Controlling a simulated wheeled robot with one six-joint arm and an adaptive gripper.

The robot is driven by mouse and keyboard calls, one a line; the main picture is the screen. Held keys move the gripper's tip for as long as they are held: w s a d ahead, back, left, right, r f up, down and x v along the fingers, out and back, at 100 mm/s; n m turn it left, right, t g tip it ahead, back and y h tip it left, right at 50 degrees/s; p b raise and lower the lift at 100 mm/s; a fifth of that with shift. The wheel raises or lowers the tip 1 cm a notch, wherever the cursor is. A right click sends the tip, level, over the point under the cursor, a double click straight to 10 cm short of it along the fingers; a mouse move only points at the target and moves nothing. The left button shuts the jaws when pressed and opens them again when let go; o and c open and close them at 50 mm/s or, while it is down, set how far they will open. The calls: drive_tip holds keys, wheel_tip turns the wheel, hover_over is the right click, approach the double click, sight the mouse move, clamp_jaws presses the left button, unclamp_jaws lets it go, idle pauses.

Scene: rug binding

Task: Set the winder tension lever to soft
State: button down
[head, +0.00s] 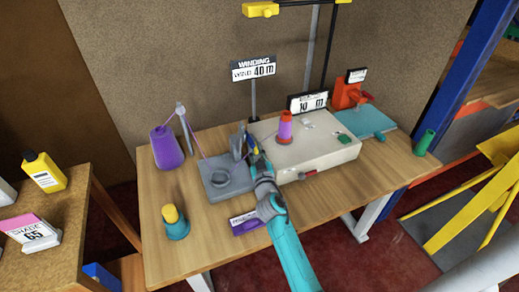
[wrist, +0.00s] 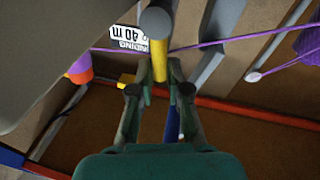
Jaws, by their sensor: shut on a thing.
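The winder (head: 325,150) is a pale box on the wooden table, with an orange and purple cone (head: 286,128) standing on it. My gripper (head: 257,158) is at its left end, between it and a grey plate unit. In the wrist view my gripper (wrist: 160,82) is shut on a yellow lever (wrist: 159,60) with a round grey end. I take this to be the tension lever. In the head view my gripper mostly hides it. No soft mark can be read, so I cannot tell its setting.
The grey plate unit (head: 228,184) has a ring and upright close beside my gripper. A purple cone (head: 166,148) feeds thread past a thin post (head: 184,125). A teal and yellow bottle (head: 176,224) stands at the table's front left.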

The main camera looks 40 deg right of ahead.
drive_tip(key=shift+w+a+f+n+t+y, duration=0.15)
drive_tip(key=shift+a+n, duration=0.15)
drive_tip(key=shift+n, duration=0.6)
drive_tip(key=shift+w+a+f+n+t+y, duration=0.1)
drive_tip(key=shift+a+f+n+t, duration=0.15)
drive_tip(key=shift+n, duration=0.65)
drive_tip(key=shift+w+a+f+n+t+y, duration=0.15)
drive_tip(key=shift+a+n, duration=0.2)
drive_tip(key=shift+n, duration=0.55)
drive_tip(key=shift+s+a+n, duration=0.1)
drive_tip(key=shift+n, duration=0.4)
drive_tip(key=c, duration=1.1)
unclamp_jaws()
drive_tip(key=shift+c, duration=0.2)
drive_tip(key=shift+r+m, duration=0.1)
drive_tip(key=shift+m, duration=0.3)
